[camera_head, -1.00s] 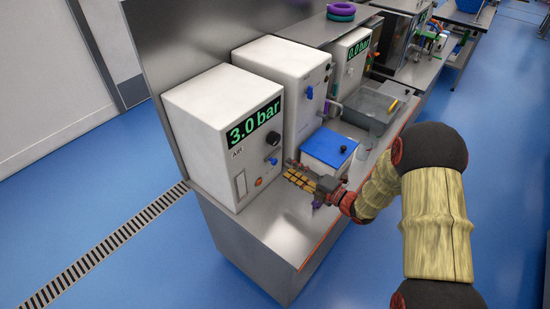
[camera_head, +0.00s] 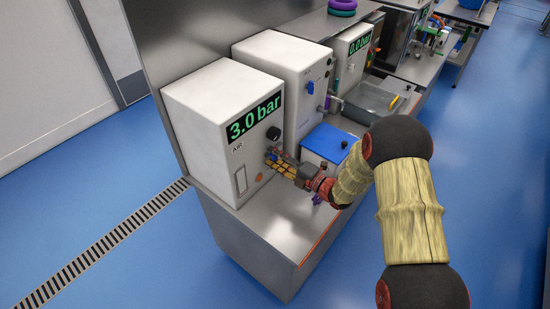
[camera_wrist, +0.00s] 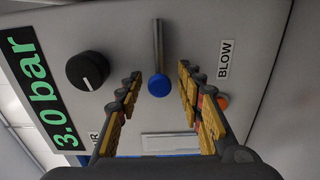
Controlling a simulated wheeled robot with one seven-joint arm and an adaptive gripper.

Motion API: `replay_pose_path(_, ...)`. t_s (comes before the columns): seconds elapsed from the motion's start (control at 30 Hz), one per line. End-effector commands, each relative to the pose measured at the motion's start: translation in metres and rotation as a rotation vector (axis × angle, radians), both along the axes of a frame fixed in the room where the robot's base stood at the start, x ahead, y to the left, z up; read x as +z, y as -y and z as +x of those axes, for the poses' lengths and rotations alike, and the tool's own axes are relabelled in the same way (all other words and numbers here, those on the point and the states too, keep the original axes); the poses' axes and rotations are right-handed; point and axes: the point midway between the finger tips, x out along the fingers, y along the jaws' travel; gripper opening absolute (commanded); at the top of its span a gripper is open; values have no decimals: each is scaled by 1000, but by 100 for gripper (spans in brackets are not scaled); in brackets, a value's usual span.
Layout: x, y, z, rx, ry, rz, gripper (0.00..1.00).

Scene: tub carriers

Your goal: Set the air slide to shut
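The white air box (camera_head: 205,130) stands at the near end of the bench, its display reading 3.0 bar. In the wrist view, the air slide's round blue knob (camera_wrist: 158,84) sits at the lower end of a straight grey bar or slot (camera_wrist: 158,42). My gripper (camera_head: 272,160) is at the box front. In the wrist view, its fingers are open, one on each side of the blue knob, with gaps visible. No open or shut marking for the slide is readable. In the head view, my fingers largely hide the knob.
A black dial (camera_wrist: 87,71) is beside my left finger; an orange button (camera_wrist: 222,101) and BLOW label (camera_wrist: 224,59) are beside the right. A blue-lidded box (camera_head: 326,143) stands close to my gripper. A second white box (camera_head: 283,75) is behind. The bench front (camera_head: 275,231) is clear.

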Motion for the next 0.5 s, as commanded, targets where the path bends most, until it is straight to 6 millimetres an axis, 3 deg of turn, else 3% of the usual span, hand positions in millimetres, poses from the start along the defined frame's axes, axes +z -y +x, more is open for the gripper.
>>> replay_pose_path(0.07, 0, 0, 0, 0, 0, 0, 37)
replay_pose_path(0.5, 0, 0, 0, -1, -1, -1, 13)
